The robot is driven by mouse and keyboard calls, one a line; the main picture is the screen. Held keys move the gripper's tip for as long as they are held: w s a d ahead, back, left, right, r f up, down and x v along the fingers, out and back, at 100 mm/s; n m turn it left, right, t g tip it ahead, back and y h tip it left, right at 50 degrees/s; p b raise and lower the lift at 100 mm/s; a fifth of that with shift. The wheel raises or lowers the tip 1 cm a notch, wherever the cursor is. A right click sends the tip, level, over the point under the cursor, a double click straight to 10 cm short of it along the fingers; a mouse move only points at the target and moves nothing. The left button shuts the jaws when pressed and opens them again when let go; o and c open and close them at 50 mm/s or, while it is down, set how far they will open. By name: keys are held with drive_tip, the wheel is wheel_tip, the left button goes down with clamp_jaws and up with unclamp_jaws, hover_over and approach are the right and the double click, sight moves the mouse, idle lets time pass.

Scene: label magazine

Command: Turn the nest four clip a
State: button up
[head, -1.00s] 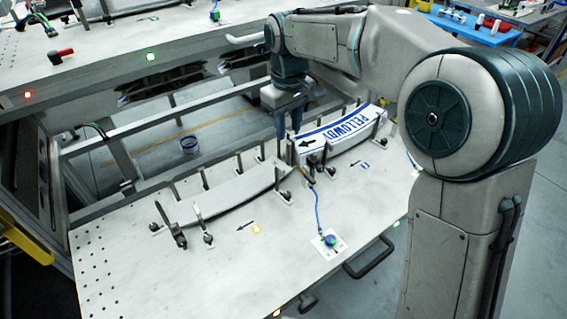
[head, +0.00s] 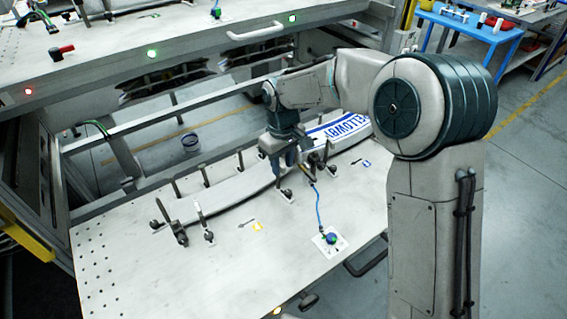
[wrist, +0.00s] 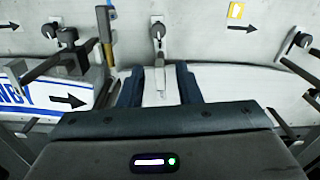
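In the wrist view the two dark blue fingers of my gripper (wrist: 159,86) are apart, one on each side of a clip (wrist: 157,33) with a dark knob and a pale bar. The bar reaches down between the fingers; I cannot tell whether they touch it. In the head view my gripper (head: 284,158) is low over the right end of the left, yellow-tagged nest, which holds a plain pale curved strip (head: 238,205). The clip's knob (head: 286,194) shows just in front. Another clip (wrist: 300,42) shows at right in the wrist view.
A blue-lettered strip (head: 345,129) lies in the nest to the right, with a dark clip arm (wrist: 62,58) across it in the wrist view. Upright posts line the nests. A blue-cabled button (head: 331,238) sits in front. The plate's left front is clear.

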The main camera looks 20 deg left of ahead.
drive_tip(key=shift+f, duration=0.25)
clamp_jaws()
drive_tip(key=shift+m, duration=0.3)
drive_tip(key=a+m, duration=0.1)
drive_tip(key=m, duration=0.4)
drive_tip(key=a+m, duration=0.1)
drive_tip(key=m, duration=0.5)
drive_tip(key=a+m, duration=0.1)
drive_tip(key=m, duration=0.5)
drive_tip(key=shift+s+b, duration=0.25)
drive_tip(key=shift+b, duration=0.05)
drive_tip(key=shift+m, duration=0.3)
